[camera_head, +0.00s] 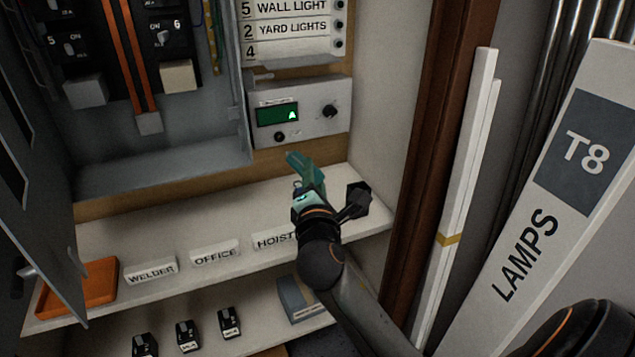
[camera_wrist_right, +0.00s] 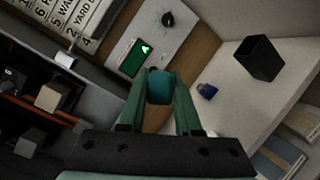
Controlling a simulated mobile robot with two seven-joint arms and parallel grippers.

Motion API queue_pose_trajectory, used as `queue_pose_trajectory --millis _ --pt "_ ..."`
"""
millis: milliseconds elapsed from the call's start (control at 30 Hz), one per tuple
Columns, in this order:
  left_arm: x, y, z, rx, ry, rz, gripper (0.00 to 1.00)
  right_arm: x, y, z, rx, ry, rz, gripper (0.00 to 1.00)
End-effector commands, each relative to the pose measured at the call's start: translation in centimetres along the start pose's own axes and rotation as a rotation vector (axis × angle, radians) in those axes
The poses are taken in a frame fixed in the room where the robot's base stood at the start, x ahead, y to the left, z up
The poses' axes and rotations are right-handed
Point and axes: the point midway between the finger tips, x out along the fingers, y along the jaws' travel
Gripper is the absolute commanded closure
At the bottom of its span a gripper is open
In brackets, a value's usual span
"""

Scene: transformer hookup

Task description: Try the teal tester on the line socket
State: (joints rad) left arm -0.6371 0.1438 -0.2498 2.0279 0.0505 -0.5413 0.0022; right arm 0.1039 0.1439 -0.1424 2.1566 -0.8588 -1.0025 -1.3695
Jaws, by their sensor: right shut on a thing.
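My right gripper (camera_head: 307,180) is shut on the teal tester (camera_wrist_right: 160,87), which sits between the green fingers in the right wrist view. The gripper is in front of and below a grey panel box (camera_head: 318,108) with a lit green screen (camera_head: 277,114). A small dark round socket (camera_head: 279,136) is under the screen, and a dark knob (camera_head: 330,111) is to its right. The label on the box is too small to read, so I cannot tell if this is the line socket. The tester appears apart from the box. My left gripper is not in view.
A black cup (camera_head: 356,200) and a small blue object (camera_wrist_right: 207,91) stand on the shelf near the gripper. WELDER (camera_head: 150,270), OFFICE (camera_head: 214,252) and HOIST (camera_head: 275,240) labels line the shelf edge. An orange tray (camera_head: 97,285) is at left. A wooden post (camera_head: 437,130) bounds the right.

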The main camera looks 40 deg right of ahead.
Motion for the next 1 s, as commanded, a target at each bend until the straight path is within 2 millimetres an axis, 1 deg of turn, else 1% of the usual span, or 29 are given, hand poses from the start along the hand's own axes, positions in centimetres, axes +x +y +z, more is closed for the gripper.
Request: queue_pose_trajectory --millis 33,300,500,700,1000 --pt "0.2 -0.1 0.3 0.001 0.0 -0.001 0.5 0.6 0.0 -0.2 0.0 -0.003 0.003 1.0" --pt "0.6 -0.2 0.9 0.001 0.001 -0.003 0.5 3.0 0.5 -0.9 -0.001 -0.004 0.003 1.0" --pt "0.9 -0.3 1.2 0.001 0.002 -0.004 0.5 4.3 0.8 -1.3 0.0 -0.003 0.002 1.0" --pt "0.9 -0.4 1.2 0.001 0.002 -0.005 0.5 4.8 0.9 -1.4 0.0 -0.003 0.002 1.0" --pt "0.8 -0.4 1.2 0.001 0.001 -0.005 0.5 4.8 0.9 -1.4 0.0 -0.002 0.002 1.0"
